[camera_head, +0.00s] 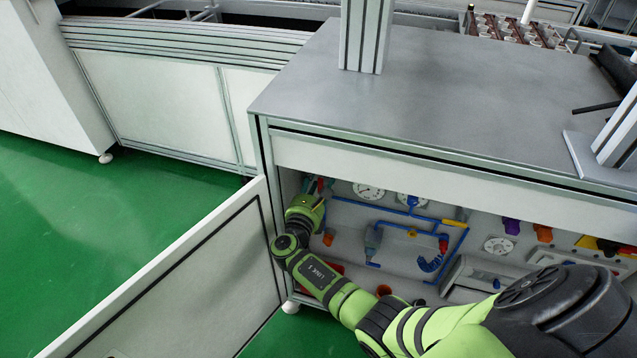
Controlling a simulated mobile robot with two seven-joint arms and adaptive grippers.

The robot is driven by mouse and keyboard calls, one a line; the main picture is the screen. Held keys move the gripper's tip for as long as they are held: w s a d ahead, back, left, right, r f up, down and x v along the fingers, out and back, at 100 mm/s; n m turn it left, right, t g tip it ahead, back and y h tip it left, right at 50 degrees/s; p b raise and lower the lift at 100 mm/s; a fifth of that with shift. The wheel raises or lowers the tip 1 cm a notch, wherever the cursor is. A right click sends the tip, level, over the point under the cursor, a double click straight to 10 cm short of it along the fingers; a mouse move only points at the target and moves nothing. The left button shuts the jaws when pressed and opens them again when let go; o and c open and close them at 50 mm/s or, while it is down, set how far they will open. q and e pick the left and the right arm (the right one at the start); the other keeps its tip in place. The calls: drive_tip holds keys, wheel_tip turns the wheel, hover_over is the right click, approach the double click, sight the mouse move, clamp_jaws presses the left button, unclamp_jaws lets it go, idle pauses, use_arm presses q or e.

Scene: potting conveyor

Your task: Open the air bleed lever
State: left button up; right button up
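My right arm reaches from the lower right into the open cabinet. Its green gripper (314,188) is at the cabinet's left end, by the back panel. Small red and teal parts show at its fingertips; I cannot tell which belong to a lever, or whether the fingers touch them or are open or shut. The air bleed lever cannot be picked out with certainty and may be hidden by the gripper. Blue pipework (385,213) with a yellow fitting and a red part (443,243) runs to the right of the gripper. My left gripper is not in view.
The cabinet door (185,285) stands open at the left, close to my arm. The grey cabinet top (440,95) overhangs the opening. Round gauges (369,190) and a dial (498,245) sit on the panel. Green floor (110,215) is clear at the left.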

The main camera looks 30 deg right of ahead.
drive_tip(key=v, duration=1.2)
